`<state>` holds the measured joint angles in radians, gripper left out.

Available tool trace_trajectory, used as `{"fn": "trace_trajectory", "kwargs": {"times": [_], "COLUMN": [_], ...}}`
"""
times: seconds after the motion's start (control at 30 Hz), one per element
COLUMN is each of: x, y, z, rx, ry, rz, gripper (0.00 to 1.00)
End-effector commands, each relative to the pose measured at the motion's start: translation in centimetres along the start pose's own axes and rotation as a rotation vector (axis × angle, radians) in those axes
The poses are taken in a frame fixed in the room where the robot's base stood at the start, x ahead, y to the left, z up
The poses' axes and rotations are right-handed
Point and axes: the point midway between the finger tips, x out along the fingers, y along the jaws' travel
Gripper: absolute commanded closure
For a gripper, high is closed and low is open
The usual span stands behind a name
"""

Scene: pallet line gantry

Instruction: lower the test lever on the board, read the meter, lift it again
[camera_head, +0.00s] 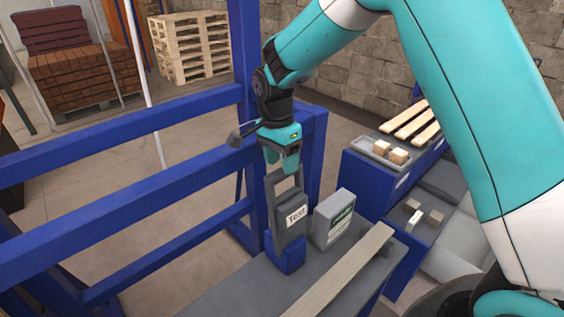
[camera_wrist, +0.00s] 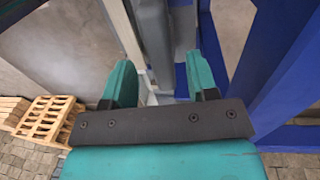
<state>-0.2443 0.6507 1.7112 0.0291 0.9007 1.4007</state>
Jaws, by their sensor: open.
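The test lever (camera_head: 280,187) is a dark grey loop-shaped handle that stands upright. A plate marked "Test" (camera_head: 296,214) sits at its lower part, above a blue base (camera_head: 287,255). My gripper (camera_head: 283,168) points down at the top of the loop, with its teal fingers open. In the wrist view my open gripper (camera_wrist: 163,78) has grey upright parts between and beyond its fingers; contact with the lever cannot be told. A grey box with a green-and-white face (camera_head: 336,224) stands right of the lever. It may be the meter, and no reading is legible.
A blue frame (camera_head: 110,145) with rails and posts is close on the left and behind. A pale plank (camera_head: 340,270) lies on the grey tabletop (camera_head: 236,290). A tray (camera_head: 374,156) with wooden blocks is at the right. Pallets (camera_head: 194,48) stand far back.

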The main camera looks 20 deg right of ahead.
Motion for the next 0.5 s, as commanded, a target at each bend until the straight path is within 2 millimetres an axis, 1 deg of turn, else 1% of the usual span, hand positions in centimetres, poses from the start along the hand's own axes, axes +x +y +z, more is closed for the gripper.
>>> {"fn": "trace_trajectory", "kwargs": {"times": [0.1,0.2,0.5], "x": [1.3,2.0,2.4], "y": [0.0,0.0,0.0], "z": [0.0,0.0,0.0], "rx": [0.0,0.0,0.0], "ry": [0.0,0.0,0.0], "rz": [0.003,0.001,-0.001], "gripper": [0.47,0.47,0.47]}}
